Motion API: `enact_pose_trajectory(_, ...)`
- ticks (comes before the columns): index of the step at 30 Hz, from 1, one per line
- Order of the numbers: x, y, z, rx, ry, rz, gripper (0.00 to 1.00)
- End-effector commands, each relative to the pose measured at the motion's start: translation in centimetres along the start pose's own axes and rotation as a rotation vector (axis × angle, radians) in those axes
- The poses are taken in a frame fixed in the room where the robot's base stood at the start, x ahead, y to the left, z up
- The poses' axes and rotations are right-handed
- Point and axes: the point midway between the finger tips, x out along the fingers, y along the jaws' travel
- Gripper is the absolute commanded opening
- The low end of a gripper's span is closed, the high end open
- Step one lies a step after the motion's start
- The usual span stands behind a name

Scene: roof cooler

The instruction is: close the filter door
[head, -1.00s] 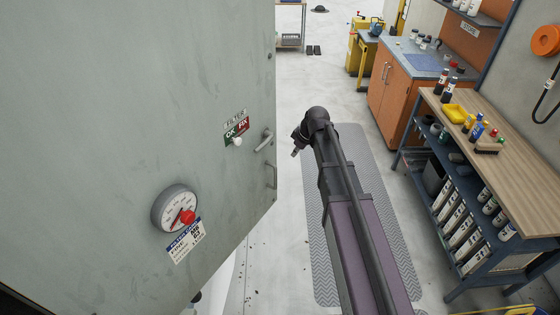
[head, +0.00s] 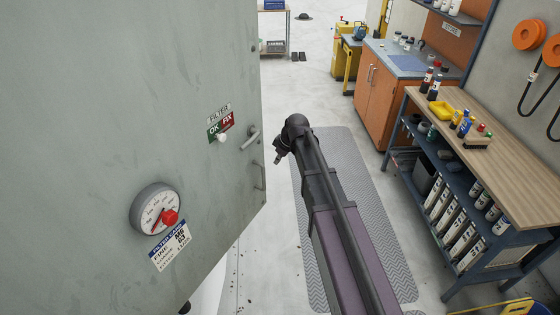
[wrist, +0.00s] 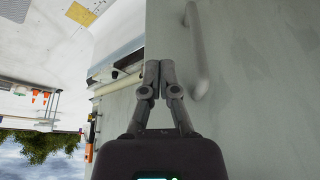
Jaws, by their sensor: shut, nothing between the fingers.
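The filter door (head: 90,130) is a large grey-green panel filling the left of the head view. It carries a pull handle (head: 251,138) near its right edge, an OK/FIX slider plate (head: 221,127), a round gauge (head: 157,212) and a label card. It stands open, swung out from the unit behind it. My gripper (head: 278,160) is just right of the door's free edge in the head view. In the wrist view my gripper (wrist: 152,75) is shut and empty, its tips in front of the door edge, left of the handle (wrist: 198,50). Contact cannot be told.
A wooden-topped workbench (head: 500,130) with bottles and shelves stands at the right. An orange cabinet (head: 380,85) stands behind it. A grey floor mat (head: 350,180) lies under my arm.

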Motion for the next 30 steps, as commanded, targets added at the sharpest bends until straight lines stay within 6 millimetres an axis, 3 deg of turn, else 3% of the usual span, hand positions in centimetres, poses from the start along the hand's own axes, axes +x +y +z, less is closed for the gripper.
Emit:
enact_pose_trajectory(15, 4.5, 0.0, 0.0, -0.001, 0.0, 0.0, 0.0)
enact_pose_trajectory(21, 5.1, 0.1, -2.7, -0.002, 0.0, 0.0, 0.0)
enact_pose_trajectory(30, 5.5, 0.0, -3.8, -0.001, 0.0, 0.001, 0.0)
